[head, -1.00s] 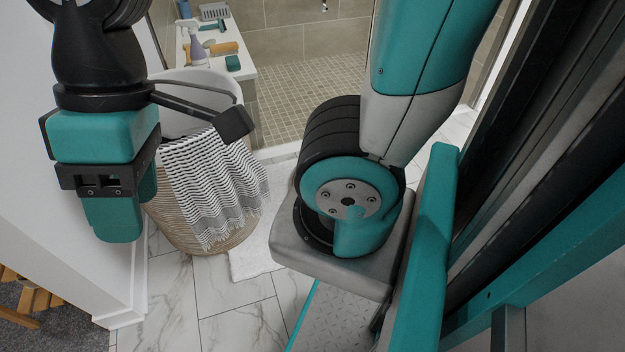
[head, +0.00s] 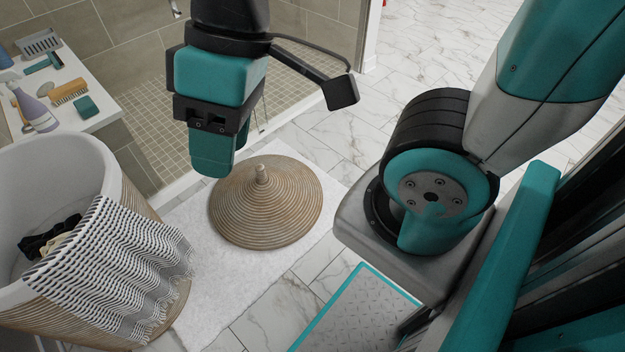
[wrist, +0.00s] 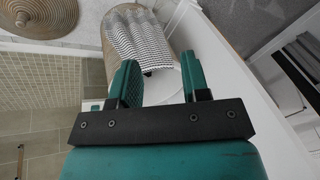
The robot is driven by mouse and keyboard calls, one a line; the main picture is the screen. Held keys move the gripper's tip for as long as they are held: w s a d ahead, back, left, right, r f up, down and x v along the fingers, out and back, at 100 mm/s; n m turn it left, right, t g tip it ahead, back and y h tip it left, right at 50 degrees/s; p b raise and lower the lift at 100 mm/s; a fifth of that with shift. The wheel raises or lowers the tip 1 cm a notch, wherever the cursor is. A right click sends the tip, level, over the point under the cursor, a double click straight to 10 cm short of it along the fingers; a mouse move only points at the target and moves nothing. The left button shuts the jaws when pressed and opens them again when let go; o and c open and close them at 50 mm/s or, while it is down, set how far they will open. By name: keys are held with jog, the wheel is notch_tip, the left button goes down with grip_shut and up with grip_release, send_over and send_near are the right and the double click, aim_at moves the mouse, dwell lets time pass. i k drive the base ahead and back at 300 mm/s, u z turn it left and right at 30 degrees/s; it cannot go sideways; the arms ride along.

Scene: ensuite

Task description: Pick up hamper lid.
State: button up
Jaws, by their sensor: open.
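The hamper lid (head: 268,212) is a round, tan, ribbed cone with a small knob on top. It lies knob up on a white mat (head: 208,295) in the head view. It also shows at the top left edge of the wrist view (wrist: 42,16), partly cut off. My gripper (head: 212,165) is open and empty, apart from the lid. In the head view its tip overlaps the lid's back left edge, and in the wrist view the lid lies off to the left of the fingers (wrist: 158,66).
The open hamper (head: 62,168), with a striped towel (head: 112,268) over its rim and dark cloth inside, stands left of the lid. A ledge (head: 98,121) with a spray bottle (head: 38,112) and brushes is behind it. Marble floor (head: 345,130) is clear beyond the lid.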

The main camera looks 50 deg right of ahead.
aim_at(267, 202)
jog(key=z, duration=0.8)
jog(key=k, duration=0.35)
jog(key=u, duration=1.45)
jog(key=i, duration=0.8)
jog(key=z, duration=1)
jog(key=i, duration=0.8)
jog(key=z, duration=0.85)
